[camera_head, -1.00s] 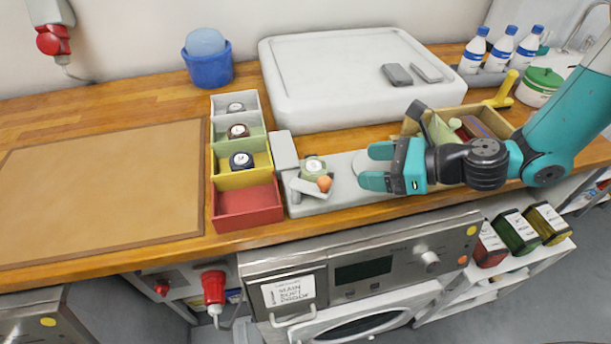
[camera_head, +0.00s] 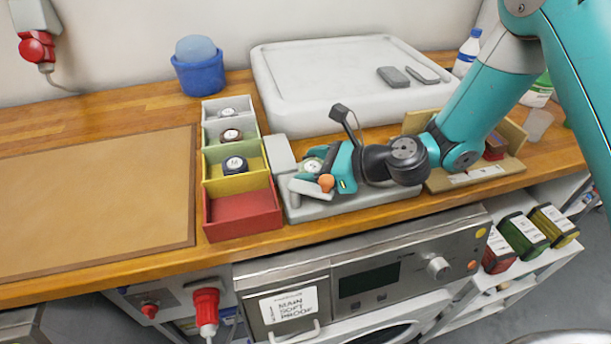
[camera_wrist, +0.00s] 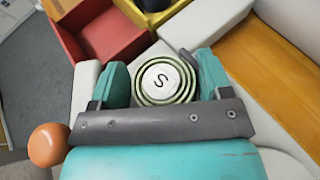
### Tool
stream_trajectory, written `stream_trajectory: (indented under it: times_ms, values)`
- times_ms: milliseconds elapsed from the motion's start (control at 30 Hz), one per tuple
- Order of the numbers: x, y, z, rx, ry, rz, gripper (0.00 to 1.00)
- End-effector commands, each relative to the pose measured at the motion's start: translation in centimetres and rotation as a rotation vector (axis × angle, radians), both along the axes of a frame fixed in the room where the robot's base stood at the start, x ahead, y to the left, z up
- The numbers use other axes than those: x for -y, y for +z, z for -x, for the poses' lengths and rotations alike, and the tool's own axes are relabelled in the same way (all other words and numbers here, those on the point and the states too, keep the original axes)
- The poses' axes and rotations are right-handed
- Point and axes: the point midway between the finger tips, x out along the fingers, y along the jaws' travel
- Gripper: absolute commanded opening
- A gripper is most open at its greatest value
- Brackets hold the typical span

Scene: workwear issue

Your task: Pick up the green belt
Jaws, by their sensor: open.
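The green belt (camera_wrist: 160,83) is a tight coil with a round white label marked S on top. It sits on a grey device (camera_head: 318,206) on the counter and shows in the head view (camera_head: 312,165) partly behind my gripper. My gripper (camera_wrist: 163,76) is open, with one teal finger on each side of the coil. A narrow gap shows between the coil and the left finger; the right finger is very close, and I cannot tell if it touches.
A row of grey, green, yellow and red bins (camera_head: 243,214) stands to the left; the red one is empty, the others hold coiled belts. An orange knob (camera_head: 326,182) is beside my gripper. A white tray (camera_head: 300,110) lies behind, a wooden box (camera_head: 505,165) to the right.

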Motion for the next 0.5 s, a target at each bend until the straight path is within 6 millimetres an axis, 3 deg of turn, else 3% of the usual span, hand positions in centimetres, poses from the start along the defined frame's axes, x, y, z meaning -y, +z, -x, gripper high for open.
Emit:
stream_trajectory:
  times_ms: [133, 267, 500]
  values:
    - [0.21, 0.06, -0.05, 0.0, -0.003, 0.0, 0.69]
    - [0.22, 0.06, -0.04, -0.001, -0.004, 0.0, 0.39]
    - [0.11, 0.1, -0.02, 0.0, -0.001, -0.001, 0.38]
